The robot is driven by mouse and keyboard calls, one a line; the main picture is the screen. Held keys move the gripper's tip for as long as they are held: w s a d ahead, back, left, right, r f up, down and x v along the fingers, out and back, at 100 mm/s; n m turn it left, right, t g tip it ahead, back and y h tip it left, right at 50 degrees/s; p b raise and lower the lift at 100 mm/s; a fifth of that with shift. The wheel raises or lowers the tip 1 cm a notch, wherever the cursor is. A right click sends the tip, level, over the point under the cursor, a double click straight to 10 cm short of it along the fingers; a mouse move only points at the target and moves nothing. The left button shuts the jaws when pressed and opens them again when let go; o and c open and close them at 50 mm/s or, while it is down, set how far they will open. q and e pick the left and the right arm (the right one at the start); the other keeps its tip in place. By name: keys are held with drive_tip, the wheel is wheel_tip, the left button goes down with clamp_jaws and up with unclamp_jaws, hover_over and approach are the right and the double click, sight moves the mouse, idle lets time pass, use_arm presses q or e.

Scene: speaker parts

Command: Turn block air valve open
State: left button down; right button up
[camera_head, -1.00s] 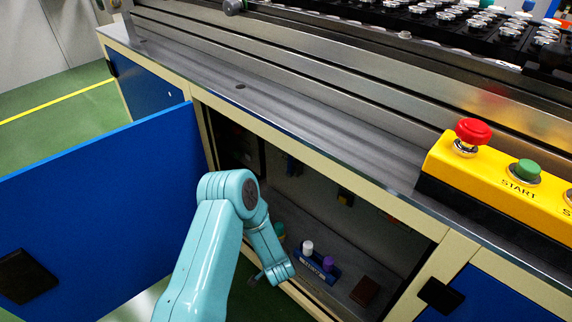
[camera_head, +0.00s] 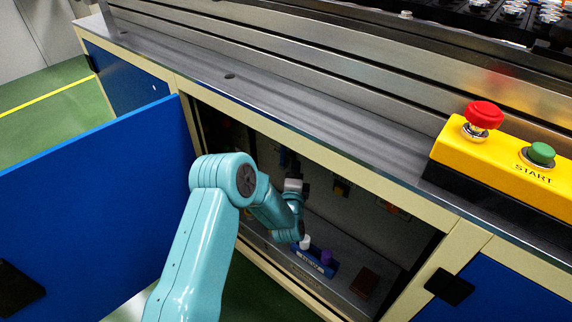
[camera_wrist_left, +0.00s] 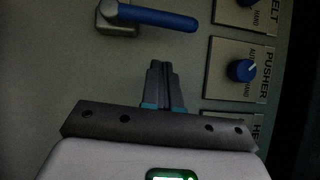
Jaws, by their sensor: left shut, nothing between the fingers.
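The air valve (camera_wrist_left: 117,24) is a grey metal body on the cabinet's back panel, at the top of the left wrist view. Its blue lever handle (camera_wrist_left: 160,18) points right in that view, roughly level. My left gripper (camera_wrist_left: 160,66) is shut and empty. Its fingertips show just below the handle in the wrist view, apart from it in the picture; the gap in depth is hard to judge. In the head view my left arm reaches into the open cabinet, and its fingertips are too dark to make out. My right gripper is not in view.
A blue PUSHER knob (camera_wrist_left: 241,70) sits right of my fingers, with another knob above. The open blue door (camera_head: 90,190) stands left of my arm. A blue block with white and purple tops (camera_head: 314,262) and a brown block (camera_head: 364,282) rest on the cabinet floor.

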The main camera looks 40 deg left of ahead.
sight(283, 156)
use_arm(q)
drive_tip(key=a, duration=0.2)
drive_tip(key=w+a+b, duration=0.1)
drive_tip(key=a, duration=0.1)
drive_tip(key=shift+w+r, duration=0.1)
drive_tip(key=shift+w, duration=0.05)
